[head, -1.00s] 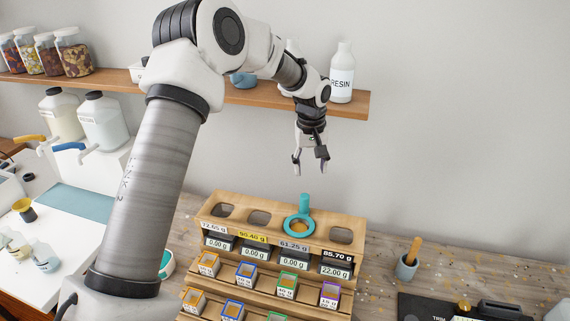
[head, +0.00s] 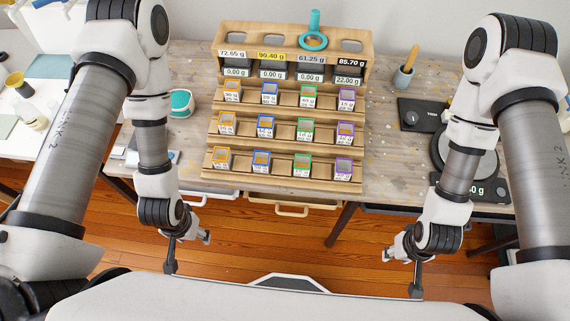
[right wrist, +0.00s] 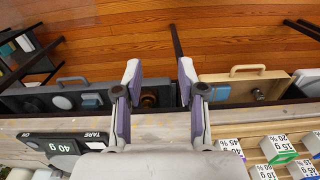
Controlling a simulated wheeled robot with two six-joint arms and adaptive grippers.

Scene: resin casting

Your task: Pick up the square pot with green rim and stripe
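Square pots with green rims form a column on the wooden stepped rack (head: 213,160): an upper one (head: 308,97), a middle one (head: 305,130) and a front one (head: 302,166). My right gripper (head: 402,272) is open and empty, low in front of the table, to the right of the rack. In the right wrist view its fingers (right wrist: 160,72) are spread with nothing between. My left gripper (head: 187,250) is open and empty, low in front of the table, left of the rack.
Yellow-, blue- and purple-rimmed pots (head: 262,162) stand beside the green ones. A teal ring tool (head: 313,40) is on the rack's top. Drawers (head: 292,203) line the table's front.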

